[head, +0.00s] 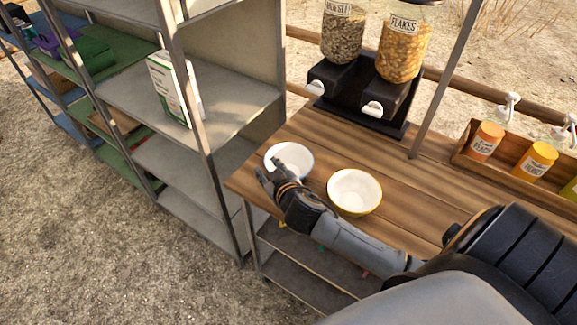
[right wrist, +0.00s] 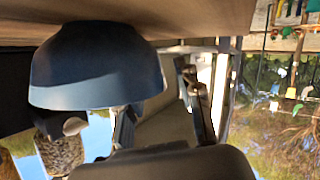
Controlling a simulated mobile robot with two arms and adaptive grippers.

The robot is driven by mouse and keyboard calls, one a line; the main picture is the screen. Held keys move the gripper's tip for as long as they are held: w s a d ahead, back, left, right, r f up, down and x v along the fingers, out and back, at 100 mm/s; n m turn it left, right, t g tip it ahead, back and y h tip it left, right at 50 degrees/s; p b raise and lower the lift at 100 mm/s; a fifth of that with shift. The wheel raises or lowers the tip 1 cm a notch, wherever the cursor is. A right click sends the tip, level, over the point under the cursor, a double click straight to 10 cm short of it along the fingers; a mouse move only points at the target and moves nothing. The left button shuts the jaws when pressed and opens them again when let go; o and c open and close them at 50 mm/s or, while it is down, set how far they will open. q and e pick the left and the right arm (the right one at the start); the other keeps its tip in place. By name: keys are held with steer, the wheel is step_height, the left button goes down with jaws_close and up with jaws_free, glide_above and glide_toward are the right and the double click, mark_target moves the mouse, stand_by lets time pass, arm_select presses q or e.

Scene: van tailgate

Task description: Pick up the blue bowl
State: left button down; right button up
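The blue bowl (head: 296,152) stands on the wooden table near its left edge; its inside looks white in the head view. Its blue outer wall (right wrist: 95,65) fills the left of the right wrist view, which is upside down. My right gripper (head: 268,172) is at the bowl's near left rim, fingers apart. In the right wrist view the gripper (right wrist: 160,105) has one finger partly hidden behind the bowl's rim and the other outside, to the right of the bowl. I cannot tell whether either finger touches it. My left gripper is not in view.
A yellow bowl (head: 354,192) stands just right of the blue bowl, close to my right forearm. A cereal dispenser (head: 368,98) stands behind. A wooden box (head: 475,165) with bottles is at right. A metal shelf (head: 240,105) with a carton (head: 172,90) stands left of the table.

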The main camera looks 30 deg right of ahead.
jaws_close()
